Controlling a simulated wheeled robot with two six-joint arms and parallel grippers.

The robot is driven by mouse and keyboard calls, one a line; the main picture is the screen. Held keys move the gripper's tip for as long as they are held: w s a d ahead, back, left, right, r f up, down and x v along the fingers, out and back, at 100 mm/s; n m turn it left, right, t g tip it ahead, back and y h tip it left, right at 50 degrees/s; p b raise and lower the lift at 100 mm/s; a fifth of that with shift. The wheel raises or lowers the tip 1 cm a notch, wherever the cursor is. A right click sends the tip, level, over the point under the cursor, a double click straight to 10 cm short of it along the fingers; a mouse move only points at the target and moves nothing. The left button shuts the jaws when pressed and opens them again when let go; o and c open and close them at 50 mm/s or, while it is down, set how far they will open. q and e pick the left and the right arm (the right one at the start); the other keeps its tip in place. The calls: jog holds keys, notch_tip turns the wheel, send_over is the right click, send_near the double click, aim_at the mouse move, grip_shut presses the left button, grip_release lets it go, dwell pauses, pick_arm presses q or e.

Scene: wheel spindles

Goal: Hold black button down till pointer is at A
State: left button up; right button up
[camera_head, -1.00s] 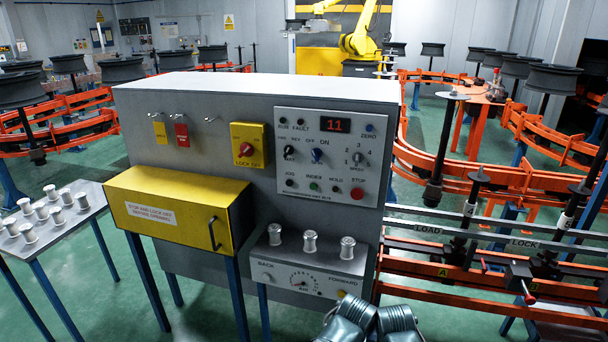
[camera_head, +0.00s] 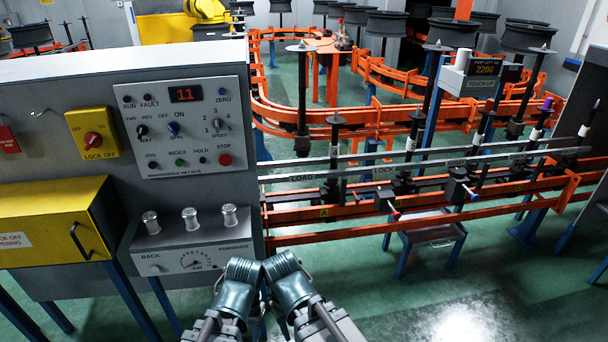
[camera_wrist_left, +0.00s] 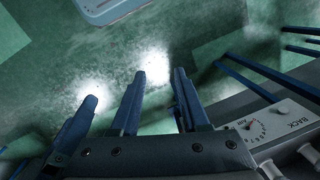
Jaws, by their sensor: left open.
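The grey control panel (camera_head: 188,127) is at the left in the head view. Its JOG button (camera_head: 152,165) and HOLD button (camera_head: 202,160) look dark; INDEX is green and STOP red. Nothing touches them. A yellow label A (camera_head: 323,212) is on the orange rail. My left gripper (camera_wrist_left: 158,72) is open and empty above the floor.
Three silver spools (camera_head: 190,218) stand on the lower box. A yellow cabinet (camera_head: 50,225) with a handle is to its left. Orange rails (camera_head: 415,220) with spindles and wheels run to the right. Open green floor (camera_head: 400,305) lies in front.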

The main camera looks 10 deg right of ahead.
dwell(0.4)
pick_arm(q)
grip_shut()
dwell(1.6)
